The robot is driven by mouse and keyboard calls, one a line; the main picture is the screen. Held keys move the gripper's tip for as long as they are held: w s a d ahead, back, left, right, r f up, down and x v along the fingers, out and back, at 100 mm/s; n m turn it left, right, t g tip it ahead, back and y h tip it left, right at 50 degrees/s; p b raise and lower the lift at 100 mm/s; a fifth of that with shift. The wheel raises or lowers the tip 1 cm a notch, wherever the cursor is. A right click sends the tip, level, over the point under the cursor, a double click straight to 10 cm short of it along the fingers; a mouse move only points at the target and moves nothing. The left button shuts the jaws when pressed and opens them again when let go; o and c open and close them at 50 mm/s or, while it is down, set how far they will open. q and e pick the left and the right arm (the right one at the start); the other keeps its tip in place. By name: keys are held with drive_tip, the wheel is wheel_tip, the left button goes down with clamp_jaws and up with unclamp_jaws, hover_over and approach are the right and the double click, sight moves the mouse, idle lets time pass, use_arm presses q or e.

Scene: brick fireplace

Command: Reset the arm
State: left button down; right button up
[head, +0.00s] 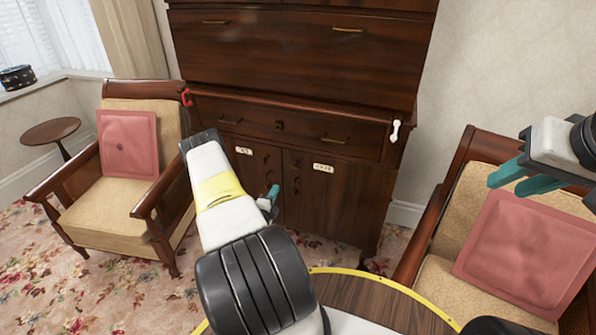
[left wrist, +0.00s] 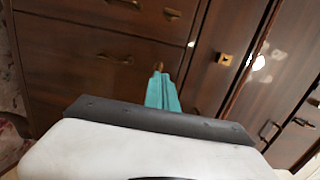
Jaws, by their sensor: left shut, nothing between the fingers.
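My left arm reaches up through the middle of the head view, in front of the dark wooden cabinet (head: 300,62). My left gripper (head: 272,193) is mostly hidden behind the arm, with a bit of teal finger showing. In the left wrist view the teal fingers (left wrist: 163,92) are together and empty, with cabinet drawers and doors beyond them. I cannot tell from these views how far the fingertips are from the cabinet. My right gripper (head: 503,182) is at the right edge, above a chair, with its two teal fingers apart and nothing seen between them.
A wooden armchair (head: 110,195) with a pink cushion (head: 127,143) stands at left, beside a small round table (head: 50,130). Another armchair (head: 440,215) with a pink cushion (head: 525,250) is at right. Patterned carpet (head: 85,285) lies open at lower left.

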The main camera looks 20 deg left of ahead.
use_arm(q)
drive_tip(key=w+d+r+n+g+h, duration=0.1)
drive_tip(key=w+r+g, duration=0.1)
drive_tip(key=w+r, duration=0.5)
drive_tip(key=w+d+r+n+g+h, duration=0.1)
drive_tip(key=w+d+r, duration=0.1)
drive_tip(key=r, duration=0.8)
drive_tip(key=s+d+r+n+g, duration=0.1)
drive_tip(key=d+r+n+g, duration=0.15)
drive_tip(key=r, duration=0.55)
drive_tip(key=s+d+r+n+g, duration=0.1)
drive_tip(key=d+r, duration=0.3)
drive_tip(key=r, duration=0.3)
drive_tip(key=s+d+r+n+g, duration=0.1)
drive_tip(key=s+d+r+n, duration=0.2)
drive_tip(key=s+d+r, duration=0.4)
drive_tip(key=s+d+r+n+g, duration=0.1)
drive_tip(key=s+d+r+n, duration=0.25)
drive_tip(key=s+r, duration=0.4)
drive_tip(key=s+d+n+g+h, duration=0.1)
drive_tip(key=s+d, duration=0.3)
drive_tip(key=s, duration=0.6)
drive_tip(key=s+d+n+g+h, duration=0.2)
drive_tip(key=s+d, duration=0.3)
drive_tip(key=s, duration=0.6)
